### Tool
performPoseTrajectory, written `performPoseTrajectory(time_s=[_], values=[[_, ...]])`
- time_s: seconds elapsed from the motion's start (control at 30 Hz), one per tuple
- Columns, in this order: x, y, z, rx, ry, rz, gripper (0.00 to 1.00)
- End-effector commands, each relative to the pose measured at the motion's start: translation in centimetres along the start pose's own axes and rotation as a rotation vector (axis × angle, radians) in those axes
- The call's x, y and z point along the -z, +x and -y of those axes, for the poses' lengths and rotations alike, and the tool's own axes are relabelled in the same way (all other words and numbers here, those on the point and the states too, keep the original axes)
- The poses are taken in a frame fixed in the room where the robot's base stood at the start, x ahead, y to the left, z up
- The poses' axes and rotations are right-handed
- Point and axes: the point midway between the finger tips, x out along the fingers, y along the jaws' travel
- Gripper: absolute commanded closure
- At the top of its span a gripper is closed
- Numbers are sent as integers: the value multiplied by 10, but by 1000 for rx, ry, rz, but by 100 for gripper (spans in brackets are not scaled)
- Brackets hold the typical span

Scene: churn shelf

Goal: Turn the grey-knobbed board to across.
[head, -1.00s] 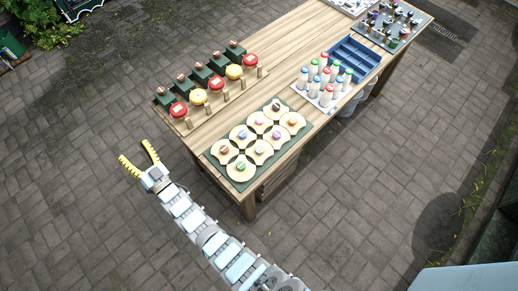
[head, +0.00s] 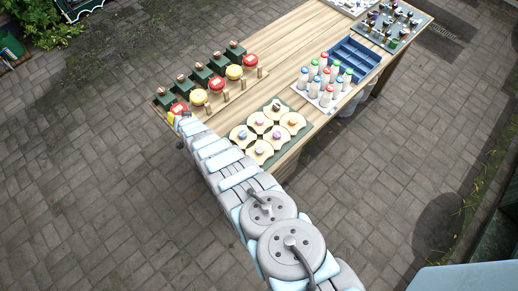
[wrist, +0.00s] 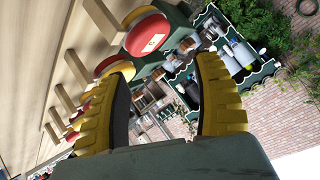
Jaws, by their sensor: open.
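Several cream boards with coloured knobs lie on a green tray (head: 309,127) at the near end of the table. The far board (head: 276,106) has a dark knob that may be the grey one; the knob colours are too small to be sure. My arm hides the front-left part of the tray and boards. My gripper (head: 174,115) is left of the tray, by the near red-topped piece at the table's left edge. In the wrist view my gripper (wrist: 168,62) is open, with nothing between its yellow fingers; no knobbed board shows there.
A row of green blocks with red and yellow round tops (head: 216,84) runs along the table's left side. White bottles (head: 327,95) and a blue crate (head: 352,58) stand right of the tray. The table middle (head: 290,50) is bare.

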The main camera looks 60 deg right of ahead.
Motion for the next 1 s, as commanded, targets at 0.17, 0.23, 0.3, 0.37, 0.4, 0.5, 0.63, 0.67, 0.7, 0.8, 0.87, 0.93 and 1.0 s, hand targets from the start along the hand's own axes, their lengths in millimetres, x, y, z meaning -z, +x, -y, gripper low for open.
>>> performPoseTrajectory(time_s=[0.17, 0.23, 0.3, 0.37, 0.4, 0.5, 0.63, 0.67, 0.7, 0.8, 0.87, 0.93, 1.0], values=[[16, -13, -49, -118, 64, 137, 33], [17, -22, -70, -167, 93, 193, 33], [22, -34, -89, -215, 120, 246, 33], [23, -47, -107, -259, 146, 294, 33], [26, -56, -118, -287, 164, 324, 33], [28, -83, -146, -361, 208, 401, 33], [31, -125, -180, -459, 269, 499, 33], [34, -135, -187, -481, 284, 517, 33], [34, -149, -196, -510, 303, 544, 33], [36, -184, -216, -578, 349, 608, 33], [35, -201, -225, -612, 373, 640, 33], [34, -219, -234, -645, 396, 672, 33], [35, -231, -238, -664, 410, 688, 33]])
